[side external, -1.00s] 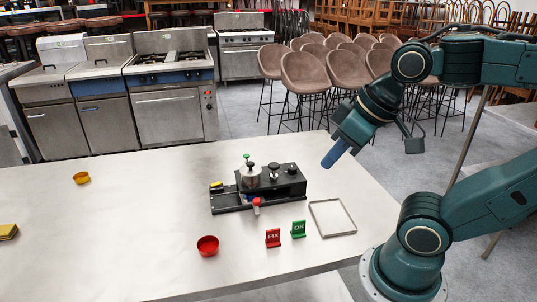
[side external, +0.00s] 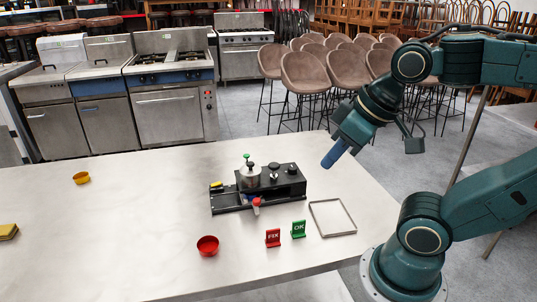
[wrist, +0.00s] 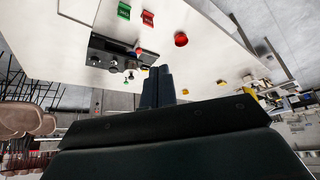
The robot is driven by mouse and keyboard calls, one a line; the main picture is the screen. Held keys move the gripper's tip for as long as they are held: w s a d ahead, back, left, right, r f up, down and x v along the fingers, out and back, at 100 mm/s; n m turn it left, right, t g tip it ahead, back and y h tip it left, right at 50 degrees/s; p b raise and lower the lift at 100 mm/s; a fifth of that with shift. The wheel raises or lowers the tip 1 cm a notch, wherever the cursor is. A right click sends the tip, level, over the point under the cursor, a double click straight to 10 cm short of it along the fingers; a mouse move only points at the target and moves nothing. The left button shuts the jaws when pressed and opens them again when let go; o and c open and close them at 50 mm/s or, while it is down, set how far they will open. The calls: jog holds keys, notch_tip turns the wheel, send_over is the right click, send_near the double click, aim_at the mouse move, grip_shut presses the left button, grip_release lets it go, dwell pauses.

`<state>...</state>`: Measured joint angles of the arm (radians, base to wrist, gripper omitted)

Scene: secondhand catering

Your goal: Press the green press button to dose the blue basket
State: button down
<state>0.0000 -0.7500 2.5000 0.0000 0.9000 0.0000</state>
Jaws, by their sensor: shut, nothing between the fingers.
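The green press button (side external: 248,157) sits on top of a silver dispenser (side external: 250,175) at the left of a black machine (side external: 285,185) on the table. A small blue patch (side external: 250,197), perhaps the blue basket, shows low at the machine's front beside a red-topped part (side external: 256,202); most of it is hidden. My gripper (side external: 328,164) is shut and empty, pointing down and left. It hangs in the air to the right of the machine, apart from the button. In the wrist view its closed fingers (wrist: 158,85) appear below the machine (wrist: 113,53).
In front of the machine stand a red FIX sign (side external: 273,238), a green OK sign (side external: 299,229) and a red bowl (side external: 208,245). A thin-rimmed tray (side external: 349,230) lies to the right. The table between is clear.

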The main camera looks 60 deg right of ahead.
jog(key=shift+w, duration=0.15)
dwell(0.7)
jog(key=m+t+y, duration=0.3)
jog(key=m, duration=0.2)
send_over(246, 156)
jog(key=d, duration=0.1)
notch_tip(246, 156, down, 8)
jog(key=shift+s+r, duration=0.15)
jog(key=shift+s, duration=0.3)
jog(key=shift+f, duration=0.2)
jog(key=shift+f, duration=4.2)
